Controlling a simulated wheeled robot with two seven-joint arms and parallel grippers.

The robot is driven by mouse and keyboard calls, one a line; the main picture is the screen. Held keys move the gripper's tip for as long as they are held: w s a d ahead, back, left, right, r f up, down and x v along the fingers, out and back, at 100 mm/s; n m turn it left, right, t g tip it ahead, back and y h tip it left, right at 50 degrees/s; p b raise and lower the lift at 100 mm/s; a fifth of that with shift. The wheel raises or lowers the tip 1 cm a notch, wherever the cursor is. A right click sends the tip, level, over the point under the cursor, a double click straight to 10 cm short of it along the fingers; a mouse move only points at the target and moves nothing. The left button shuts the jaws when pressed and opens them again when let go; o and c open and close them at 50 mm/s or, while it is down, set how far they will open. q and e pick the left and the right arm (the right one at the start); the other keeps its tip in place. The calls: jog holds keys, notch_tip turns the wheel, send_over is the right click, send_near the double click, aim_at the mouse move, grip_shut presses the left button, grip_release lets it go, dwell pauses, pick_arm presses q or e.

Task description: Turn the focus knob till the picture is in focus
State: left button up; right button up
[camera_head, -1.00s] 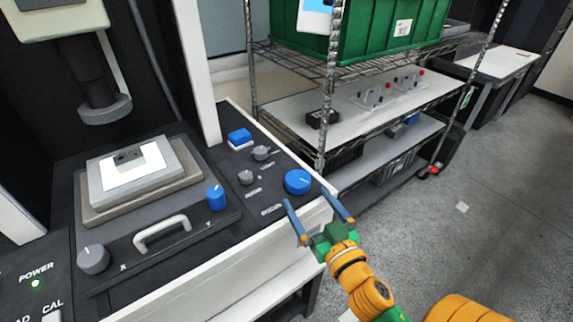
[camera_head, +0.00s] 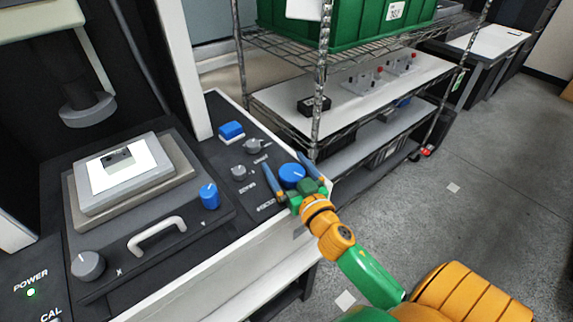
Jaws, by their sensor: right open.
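A round blue knob (camera_head: 291,175) with a white pointer line sits at the right end of the machine's dark control panel (camera_head: 222,161); its label is too small to read. My right gripper (camera_head: 290,172) is open, with one finger on the left of this knob and the other on its right. I cannot tell whether the fingers touch it. Two small grey knobs (camera_head: 253,146) and (camera_head: 239,172) are farther back on the panel. No display with the picture is in view. My left gripper is not in view.
A blue rocker or button (camera_head: 231,130) is at the panel's back. A stage with a lit plate (camera_head: 122,165), a smaller blue knob (camera_head: 209,195), a grey handle (camera_head: 157,236) and a grey knob (camera_head: 88,265) are to the left. A wire shelf (camera_head: 340,105) stands close behind right.

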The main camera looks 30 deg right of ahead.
jog(key=c, duration=1.3)
jog(key=shift+r+n+y, duration=0.1)
jog(key=shift+n+y, duration=0.2)
jog(key=shift+y, duration=0.1)
jog(key=shift+a+n+y+p, duration=0.15)
jog(key=shift+n+y+p, duration=0.4)
jog(key=shift+y, duration=0.35)
jog(key=y, duration=0.1)
jog(key=n+y, duration=0.1)
jog(key=shift+a+n+y+p, duration=0.2)
jog(key=shift+n+y+p, duration=0.05)
jog(key=shift+y+p, duration=0.05)
jog(key=shift+a+n+y, duration=0.15)
jog(key=shift+n+y, duration=0.45)
jog(key=shift+y, duration=0.3)
jog(key=shift+s+a+n+g+y, duration=0.15)
jog(key=shift+n+g+y, duration=0.2)
jog(key=shift+n+y, duration=0.3)
jog(key=shift+a+n+g+y, duration=0.1)
jog(key=shift+n+g+y, duration=0.3)
jog(key=shift+y, duration=0.45)
